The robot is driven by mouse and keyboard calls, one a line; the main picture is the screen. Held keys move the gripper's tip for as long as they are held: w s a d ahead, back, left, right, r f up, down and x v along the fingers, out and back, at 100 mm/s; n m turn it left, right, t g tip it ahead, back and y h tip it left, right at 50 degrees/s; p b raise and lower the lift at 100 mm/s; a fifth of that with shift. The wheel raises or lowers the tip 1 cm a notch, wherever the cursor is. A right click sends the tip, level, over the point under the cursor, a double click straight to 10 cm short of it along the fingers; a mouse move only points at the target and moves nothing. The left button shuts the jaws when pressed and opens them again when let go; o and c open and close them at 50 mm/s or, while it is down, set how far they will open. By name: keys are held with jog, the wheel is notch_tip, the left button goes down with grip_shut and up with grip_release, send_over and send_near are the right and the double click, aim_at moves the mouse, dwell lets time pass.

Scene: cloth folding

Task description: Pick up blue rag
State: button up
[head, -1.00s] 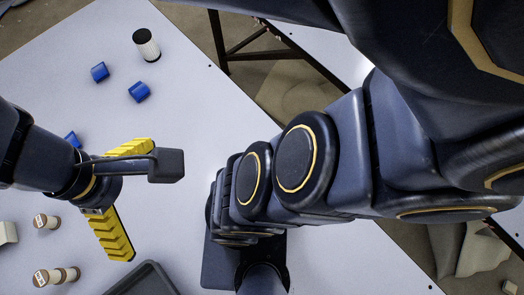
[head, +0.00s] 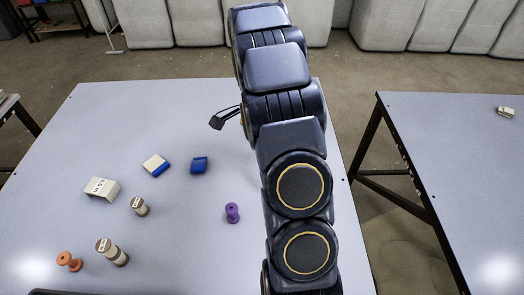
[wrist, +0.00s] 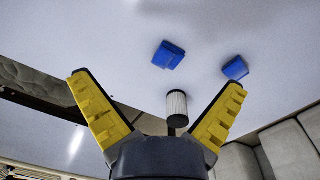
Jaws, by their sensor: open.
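In the wrist view, a blue folded rag (wrist: 169,55) lies on the pale table beyond my gripper (wrist: 158,82). A second blue piece (wrist: 235,68) lies to its right, near the right fingertip in the picture. My yellow fingers are spread wide and nothing is held between them. In the head view, a solid blue piece (head: 199,165) lies left of my arm, and a blue-and-white piece (head: 156,165) lies left of it. I cannot tell how these match the wrist view.
A white cylinder with dark ends (wrist: 177,108) appears between my fingers in the wrist view; its depth is unclear. The table (head: 120,120) also holds a purple spool (head: 232,212), a white block (head: 101,188), wooden spools (head: 112,252) and an orange spool (head: 69,261). A second table (head: 460,150) stands right.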

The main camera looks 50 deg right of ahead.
jog(key=d+f+m, duration=0.1)
jog(key=d+f, duration=0.1)
jog(key=d+f+m, duration=0.2)
jog(key=d+f, duration=0.1)
jog(key=d+f+m, duration=0.1)
jog(key=d+f, duration=0.1)
jog(key=shift+s+d+f+m, duration=0.15)
jog(key=shift+s+f+m, duration=0.15)
jog(key=shift+m, duration=0.1)
jog(key=shift+d+f, duration=0.1)
jog(key=shift+f, duration=0.25)
notch_tip(320, 180, down, 7)
jog(key=shift+s+f, duration=0.1)
jog(key=c, duration=0.7)
